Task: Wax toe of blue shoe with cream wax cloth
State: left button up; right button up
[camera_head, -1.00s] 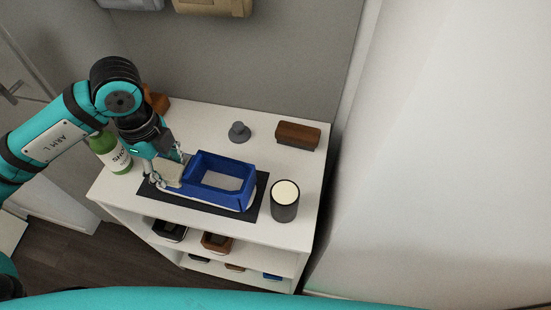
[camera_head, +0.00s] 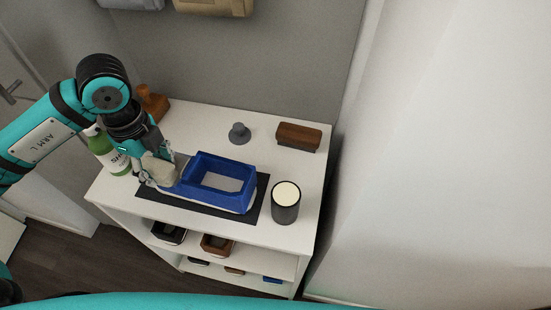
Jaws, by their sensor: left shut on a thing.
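The blue shoe (camera_head: 232,186), with a white sole and an open top, lies on a dark mat (camera_head: 153,202) on the white cabinet top. Its toe is at the left. My left gripper (camera_head: 155,176) is shut on the cream wax cloth (camera_head: 160,170) at the toe end of the shoe. The cloth and gripper cover part of the toe, and I cannot tell whether the cloth touches it. My right gripper is not in view.
A dark tin with a cream top (camera_head: 286,202) stands right of the mat. A brown brush (camera_head: 298,136), a grey knob-shaped object (camera_head: 239,133) and a wooden object (camera_head: 153,103) stand behind. A green bottle (camera_head: 112,157) is at left. Several shoes sit on shelves below.

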pick_arm(q)
jog(key=shift+s+d, duration=0.15)
jog(key=shift+d, duration=0.85)
jog(key=shift+a, duration=0.1)
jog(key=a, duration=0.1)
jog(key=a+b, duration=0.1)
jog(key=a, duration=0.1)
jog(key=shift+w+a+f, duration=0.15)
jog(key=shift+w+a, duration=0.15)
jog(key=shift+a, duration=0.25)
